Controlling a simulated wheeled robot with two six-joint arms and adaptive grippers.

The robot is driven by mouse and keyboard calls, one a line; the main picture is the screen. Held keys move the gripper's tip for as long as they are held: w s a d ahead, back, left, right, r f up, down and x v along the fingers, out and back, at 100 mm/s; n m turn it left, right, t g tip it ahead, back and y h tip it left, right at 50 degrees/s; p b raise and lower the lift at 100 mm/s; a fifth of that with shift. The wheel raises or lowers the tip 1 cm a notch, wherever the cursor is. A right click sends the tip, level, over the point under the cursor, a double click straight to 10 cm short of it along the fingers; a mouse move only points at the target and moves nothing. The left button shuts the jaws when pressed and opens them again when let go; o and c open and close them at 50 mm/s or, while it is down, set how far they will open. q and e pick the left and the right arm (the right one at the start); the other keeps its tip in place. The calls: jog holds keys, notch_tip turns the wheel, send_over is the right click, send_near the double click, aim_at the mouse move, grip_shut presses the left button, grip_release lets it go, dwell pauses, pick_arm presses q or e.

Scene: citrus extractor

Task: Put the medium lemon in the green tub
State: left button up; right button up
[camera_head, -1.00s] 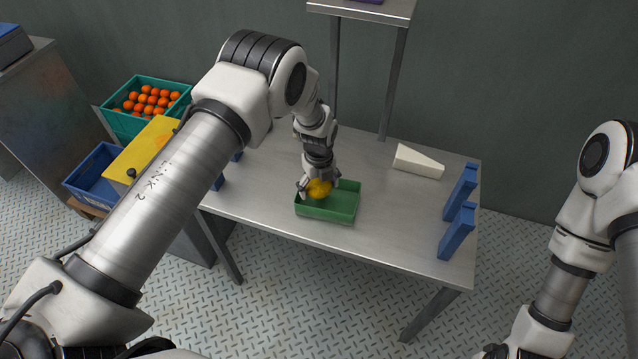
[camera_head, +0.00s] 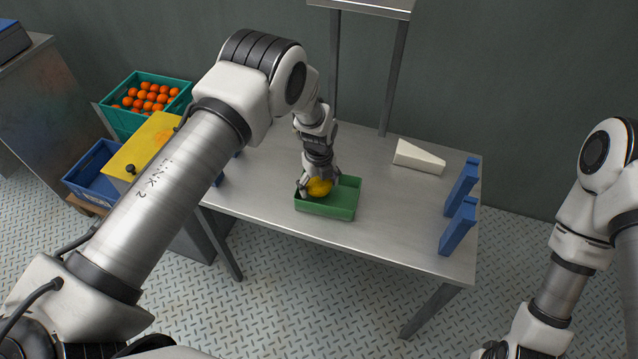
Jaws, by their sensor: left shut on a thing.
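The yellow lemon (camera_head: 320,187) is between the fingers of my left gripper (camera_head: 318,186), which is shut on it. The green tub (camera_head: 328,211) stands on the steel table, and the lemon is over its left part, at about rim height. Whether the lemon touches the tub's floor cannot be told. Part of the lemon is hidden by the fingers. My right arm shows at the right edge, but its gripper is not clearly in view.
The steel table (camera_head: 390,225) is clear around the tub. A white wedge (camera_head: 419,158) lies at the back right. Blue stands (camera_head: 457,228) are at the right edge. A teal crate of oranges (camera_head: 120,121), a blue crate (camera_head: 92,172) and a yellow panel (camera_head: 146,145) are at the left.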

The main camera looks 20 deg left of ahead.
pick_arm(q)
jog(key=shift+f+b, duration=0.6)
jog(key=shift+f, duration=0.4)
jog(key=o, duration=1.1)
jog(key=shift+c, duration=0.2)
notch_tip(320, 180, up, 12)
jog(key=shift+r, duration=0.1)
